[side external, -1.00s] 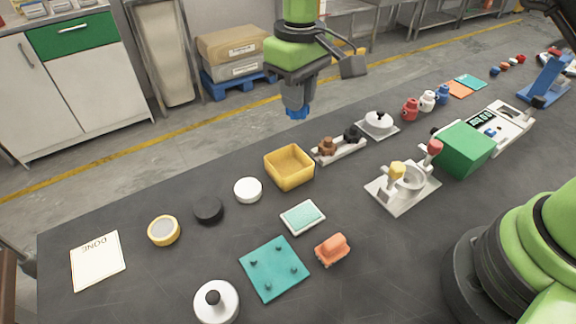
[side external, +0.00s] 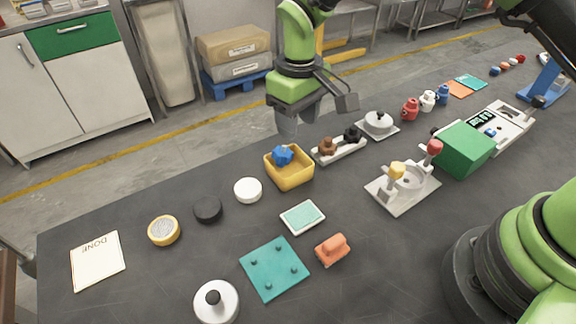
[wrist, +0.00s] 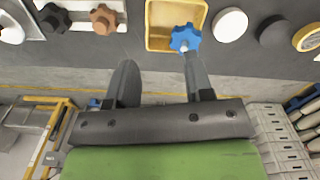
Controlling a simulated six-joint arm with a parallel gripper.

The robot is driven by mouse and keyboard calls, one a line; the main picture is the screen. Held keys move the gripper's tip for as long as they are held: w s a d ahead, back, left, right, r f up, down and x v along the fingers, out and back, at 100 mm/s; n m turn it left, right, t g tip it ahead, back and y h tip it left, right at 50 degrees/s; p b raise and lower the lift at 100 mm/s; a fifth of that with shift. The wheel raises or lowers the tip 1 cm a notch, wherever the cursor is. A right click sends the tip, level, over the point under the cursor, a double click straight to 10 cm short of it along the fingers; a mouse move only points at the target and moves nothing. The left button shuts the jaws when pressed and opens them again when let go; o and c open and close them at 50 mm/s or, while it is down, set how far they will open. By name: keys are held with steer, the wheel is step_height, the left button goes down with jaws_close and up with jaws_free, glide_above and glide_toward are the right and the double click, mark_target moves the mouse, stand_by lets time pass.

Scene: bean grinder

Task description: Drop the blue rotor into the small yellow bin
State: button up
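The blue rotor (side external: 283,155) shows at the back left part of the small yellow bin (side external: 293,181), apart from my gripper (side external: 287,132), which is just above and behind it. In the wrist view the rotor (wrist: 185,38) overlaps a corner of the bin (wrist: 158,42), close to the tip of my right-hand finger. I cannot tell whether it is in the air, on the rim or inside. My gripper (wrist: 159,60) has its two fingers spread wide, with nothing between them.
Right of the bin, a white tray (side external: 340,152) holds a brown and a dark knob. A white disc (side external: 248,190), a black disc (side external: 208,210) and a yellow-rimmed disc (side external: 164,231) lie to its left. A teal-topped pad (side external: 303,217) lies in front.

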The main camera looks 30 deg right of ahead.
step_height(320, 180, up, 10)
stand_by(0.6)
steer(key=s+d+r+m+t+y, duration=0.25)
steer(key=s+d+r, duration=0.35)
steer(key=s+r, duration=0.5)
steer(key=s+d+m+t, duration=0.3)
steer(key=s+m+t, duration=0.1)
steer(key=s, duration=0.8)
steer(key=shift+f+t, duration=0.15)
steer(key=shift+t, duration=0.2)
steer(key=shift+s+m+h, duration=0.1)
steer(key=shift+m+h, duration=0.15)
